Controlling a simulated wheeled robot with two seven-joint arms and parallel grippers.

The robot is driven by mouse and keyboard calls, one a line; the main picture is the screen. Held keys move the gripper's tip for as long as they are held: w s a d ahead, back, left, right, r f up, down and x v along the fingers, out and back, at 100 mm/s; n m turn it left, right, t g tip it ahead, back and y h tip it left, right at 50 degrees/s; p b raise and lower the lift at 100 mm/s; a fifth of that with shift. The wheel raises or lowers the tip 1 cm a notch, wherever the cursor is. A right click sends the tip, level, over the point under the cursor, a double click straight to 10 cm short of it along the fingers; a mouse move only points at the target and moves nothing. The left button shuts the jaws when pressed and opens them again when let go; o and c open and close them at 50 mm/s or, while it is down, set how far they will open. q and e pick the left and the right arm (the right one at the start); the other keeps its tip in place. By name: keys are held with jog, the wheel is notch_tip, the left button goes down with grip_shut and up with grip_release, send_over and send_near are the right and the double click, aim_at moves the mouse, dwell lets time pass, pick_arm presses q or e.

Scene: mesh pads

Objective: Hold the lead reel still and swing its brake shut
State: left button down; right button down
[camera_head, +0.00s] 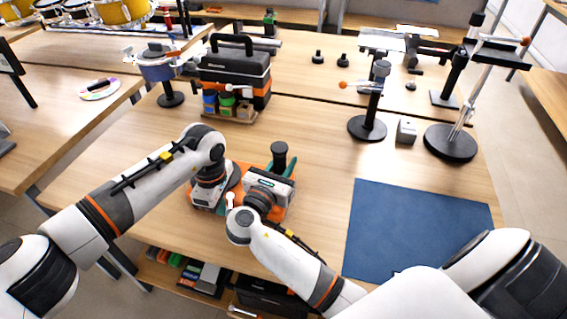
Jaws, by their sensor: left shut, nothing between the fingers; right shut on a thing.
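The lead reel (279,151) appears to be the low orange, dark and green assembly near the table's front edge, with an upright black knob. Both my grippers cover much of it. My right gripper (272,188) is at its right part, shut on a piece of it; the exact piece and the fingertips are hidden. My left gripper (205,197) is shut and empty, pointing down at the left side of the assembly. A small white-tipped lever (229,198) stands between the two grippers; whether it is the brake I cannot tell.
A blue mat (415,228) lies to the right. Behind stand a black-and-orange toolbox (236,72), a black stand with an orange-tipped arm (368,125), a small grey box (406,130) and a tall stand (451,142). The wood between toolbox and reel is clear.

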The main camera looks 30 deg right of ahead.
pick_arm(q)
jog(key=shift+d, duration=0.1)
pick_arm(e)
jog(key=shift+a+f, duration=0.1)
jog(key=shift+f, duration=0.3)
pick_arm(q)
jog(key=shift+s+d, duration=0.1)
jog(key=shift+d, duration=0.2)
jog(key=shift+w+a, duration=0.45)
jog(key=shift+a, duration=0.05)
jog(key=c, duration=2.2)
grip_release()
jog(key=c, duration=1.7)
grip_release()
